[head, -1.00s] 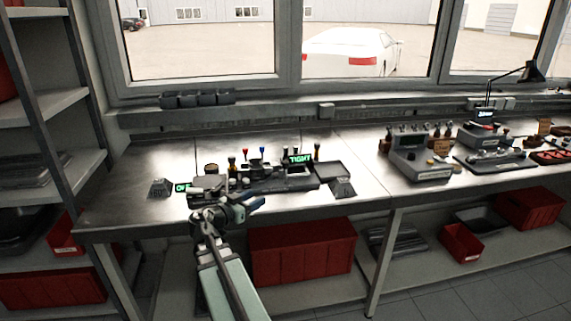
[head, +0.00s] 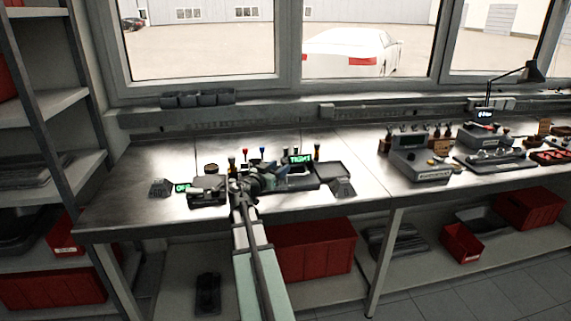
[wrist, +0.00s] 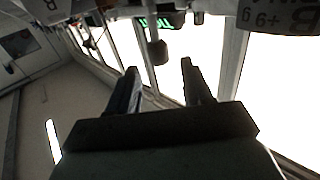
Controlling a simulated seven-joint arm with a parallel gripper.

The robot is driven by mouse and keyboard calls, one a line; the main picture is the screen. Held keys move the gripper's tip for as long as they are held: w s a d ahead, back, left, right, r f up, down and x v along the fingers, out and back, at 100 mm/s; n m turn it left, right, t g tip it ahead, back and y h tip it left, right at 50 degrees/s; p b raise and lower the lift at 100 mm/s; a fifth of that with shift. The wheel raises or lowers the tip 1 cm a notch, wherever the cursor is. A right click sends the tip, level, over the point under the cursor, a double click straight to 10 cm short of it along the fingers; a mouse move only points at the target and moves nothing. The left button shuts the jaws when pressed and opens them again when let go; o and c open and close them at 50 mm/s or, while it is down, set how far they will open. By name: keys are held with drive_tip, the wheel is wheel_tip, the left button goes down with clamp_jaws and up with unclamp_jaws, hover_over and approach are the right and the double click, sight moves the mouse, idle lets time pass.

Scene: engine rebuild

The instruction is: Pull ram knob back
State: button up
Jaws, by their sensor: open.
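In the wrist view a dark rounded knob (wrist: 157,53) on a short stem shows just beyond and between my two fingertips. I cannot tell for sure that it is the ram knob. My gripper (wrist: 160,70) is open, its dark fingers apart with nothing held between them. In the head view my gripper (head: 276,182) is over the middle of the dark bench fixture (head: 206,199) and hides part of it. A green lit "TIGHT" display (head: 301,159) stands at the fixture's right rear; green lettering also shows behind the knob in the wrist view (wrist: 165,23).
Levers with coloured tips, one blue (head: 262,150), stand along the fixture's back. A second green display (head: 182,187) is at its left. A dark tray (head: 330,170) and a grey block (head: 342,187) lie to the right.

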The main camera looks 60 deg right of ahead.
sight(284, 164)
drive_tip(key=shift+d, duration=2.5)
clamp_jaws()
